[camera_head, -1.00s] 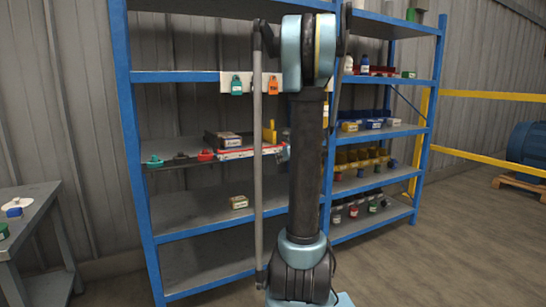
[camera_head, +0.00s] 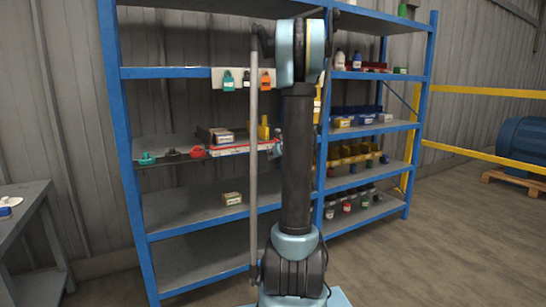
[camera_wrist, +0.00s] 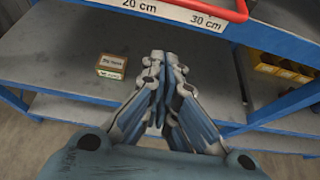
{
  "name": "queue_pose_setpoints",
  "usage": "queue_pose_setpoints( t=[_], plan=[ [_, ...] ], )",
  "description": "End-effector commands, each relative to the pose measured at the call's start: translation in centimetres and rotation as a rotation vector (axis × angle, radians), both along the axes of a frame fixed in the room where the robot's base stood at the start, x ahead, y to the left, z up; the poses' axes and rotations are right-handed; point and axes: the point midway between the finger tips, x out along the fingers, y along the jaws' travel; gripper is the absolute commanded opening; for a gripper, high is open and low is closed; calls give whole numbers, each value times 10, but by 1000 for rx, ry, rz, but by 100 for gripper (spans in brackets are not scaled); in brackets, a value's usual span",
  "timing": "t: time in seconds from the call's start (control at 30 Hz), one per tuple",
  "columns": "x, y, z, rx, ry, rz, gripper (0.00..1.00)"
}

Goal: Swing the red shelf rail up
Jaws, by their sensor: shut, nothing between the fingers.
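The red shelf rail (camera_head: 232,147) runs along the front of the middle shelf in the head view, just above a white scale strip. In the wrist view its bar (camera_wrist: 205,17) crosses the top edge and bends up at the right. My gripper (camera_wrist: 164,58) is shut and empty, pointing at the shelf front. Its tips appear below the rail and apart from it in the picture. In the head view my arm partly hides the rail's right end.
A small labelled box (camera_wrist: 112,66) sits on the shelf below. Red, black and green knobs (camera_head: 147,159) line the left of the middle shelf edge. Padlocks (camera_head: 228,81) hang above. Blue posts (camera_head: 116,120) flank the bay. A grey table (camera_head: 30,215) stands left.

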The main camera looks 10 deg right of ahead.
Motion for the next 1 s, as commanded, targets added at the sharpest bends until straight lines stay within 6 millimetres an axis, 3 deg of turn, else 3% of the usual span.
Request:
queue_pose_setpoints(
  t=[0.53, 0.8, 1.0],
  plan=[
    [56, 15, -28, -2, 0, 1, 0],
    [57, 16, 1, -1, 0, 0, 0],
    [58, 16, 11, -1, 0, 0, 0]
  ],
)
